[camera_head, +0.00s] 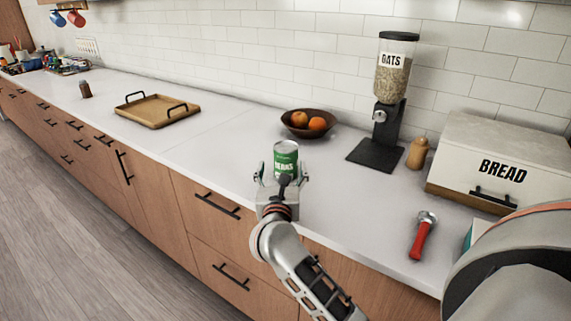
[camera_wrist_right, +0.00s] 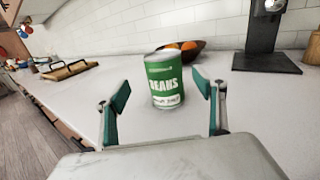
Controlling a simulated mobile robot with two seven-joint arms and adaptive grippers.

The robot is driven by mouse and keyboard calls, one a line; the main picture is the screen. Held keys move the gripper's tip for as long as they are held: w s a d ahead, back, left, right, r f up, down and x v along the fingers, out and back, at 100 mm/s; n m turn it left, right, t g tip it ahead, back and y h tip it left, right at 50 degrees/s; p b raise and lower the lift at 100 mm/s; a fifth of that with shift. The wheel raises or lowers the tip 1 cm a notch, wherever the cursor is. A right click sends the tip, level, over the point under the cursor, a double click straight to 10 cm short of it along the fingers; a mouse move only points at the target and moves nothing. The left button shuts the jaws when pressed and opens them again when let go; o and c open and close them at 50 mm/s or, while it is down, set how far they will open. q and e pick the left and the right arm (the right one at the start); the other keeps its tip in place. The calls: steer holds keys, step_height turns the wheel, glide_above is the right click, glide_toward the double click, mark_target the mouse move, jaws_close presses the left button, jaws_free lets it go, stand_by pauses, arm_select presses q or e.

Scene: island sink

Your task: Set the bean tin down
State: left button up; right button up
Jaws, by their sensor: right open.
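The green bean tin (camera_head: 286,157) stands upright on the white counter (camera_head: 220,152) in the head view. It also shows in the right wrist view (camera_wrist_right: 165,84), label facing me. My right gripper (camera_head: 281,179) is open, its fingers spread on the near side of the tin. In the right wrist view the two teal-padded fingertips (camera_wrist_right: 162,96) stand to the left and right of the tin, with a gap on both sides. The tin's base appears to rest on the counter. My left gripper is not in view.
Behind the tin is a brown bowl (camera_head: 308,132) with oranges. An oats dispenser (camera_head: 390,85), a small bottle (camera_head: 417,153), a bread box (camera_head: 487,156) and a red-handled tool (camera_head: 418,240) are to the right. A wooden tray (camera_head: 158,119) lies left, with clear counter between.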

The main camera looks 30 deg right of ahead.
mark_target(286, 155)
steer(key=shift+w+d+f, duration=0.15)
steer(key=shift+w, duration=0.2)
steer(key=x, duration=0.7)
steer(key=shift+s+d+f+p, duration=0.15)
steer(key=shift+d+p, duration=0.15)
steer(key=shift+d, duration=0.1)
steer(key=c, duration=1.6)
step_height(286, 155, up, 20)
steer(key=p, duration=0.2)
